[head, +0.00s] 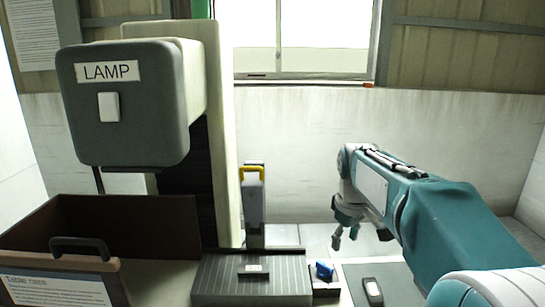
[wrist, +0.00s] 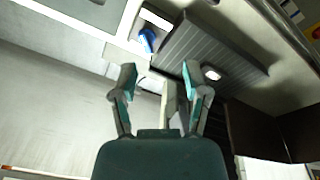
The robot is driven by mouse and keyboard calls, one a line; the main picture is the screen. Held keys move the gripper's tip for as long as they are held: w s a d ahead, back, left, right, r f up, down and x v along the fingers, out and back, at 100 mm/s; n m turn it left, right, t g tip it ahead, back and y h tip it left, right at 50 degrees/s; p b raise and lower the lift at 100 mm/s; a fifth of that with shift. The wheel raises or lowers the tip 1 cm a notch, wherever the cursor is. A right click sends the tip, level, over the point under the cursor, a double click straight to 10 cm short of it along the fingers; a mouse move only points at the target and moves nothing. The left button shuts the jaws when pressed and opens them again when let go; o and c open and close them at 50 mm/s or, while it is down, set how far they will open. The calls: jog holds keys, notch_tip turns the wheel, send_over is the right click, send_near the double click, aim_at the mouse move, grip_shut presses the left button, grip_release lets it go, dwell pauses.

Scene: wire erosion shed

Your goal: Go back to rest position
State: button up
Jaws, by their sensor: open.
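My gripper (head: 345,237) is at the end of my teal and white arm, right of centre in the head view. It points down and hangs above the pale surface near the back wall. In the wrist view my gripper (wrist: 160,80) shows two separated fingers with nothing held between them. A small blue object (head: 325,270) sits in a holder to the right of the ribbed grey block (head: 225,280). The blue object also shows in the wrist view (wrist: 148,40), beyond the fingertips and apart from them.
A large machine head labelled LAMP (head: 130,125) stands at the left. Below it is a brown open box (head: 120,220) with a dark handle. A grey post with a yellow handle (head: 252,172) stands behind the block. A dark device (head: 373,290) lies on a grey mat. Space around my gripper looks clear.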

jog(key=s+f+m+t, duration=0.2)
jog(key=s+m, duration=0.1)
jog(key=s, duration=1)
jog(key=s+a+f+m+t, duration=0.1)
jog(key=s+f+m+t, duration=0.1)
jog(key=s, duration=1.1)
jog(key=shift+f+m, duration=0.15)
jog(key=shift+m, duration=0.55)
